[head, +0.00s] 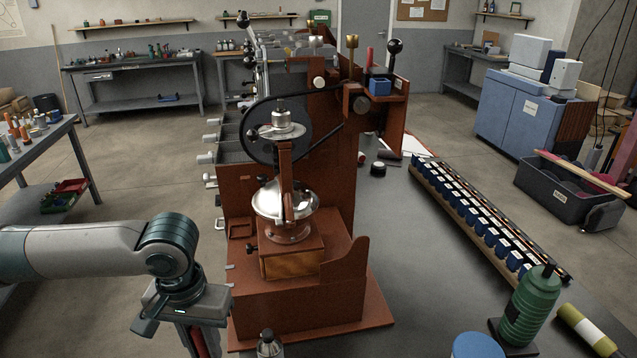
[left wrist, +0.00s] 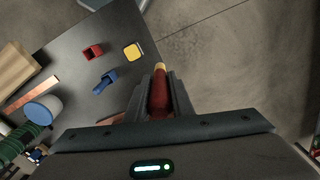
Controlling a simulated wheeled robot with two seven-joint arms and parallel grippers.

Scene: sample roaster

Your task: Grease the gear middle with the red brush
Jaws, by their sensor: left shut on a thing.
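My left gripper (head: 200,343) is low at the left front of the roaster, with its fingertips cut off by the picture's bottom edge. In the left wrist view its jaws (left wrist: 162,92) are shut on the red brush (left wrist: 159,96), whose red body points away from the gripper and ends in a pale yellowish tip. The brown roaster (head: 292,325) stands on the grey bench. A dark wheel (head: 262,143) with a belt is on its upper part. I cannot clearly pick out the middle gear. My right gripper is in neither view.
A green bottle (head: 530,308), a blue-lidded jar (head: 476,347) and a long rack (head: 455,213) of blue bins stand on the bench at right. A red box (left wrist: 92,52), a blue bin (left wrist: 105,82) and a yellow box (left wrist: 133,51) lie near the bench edge. Open floor is at left.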

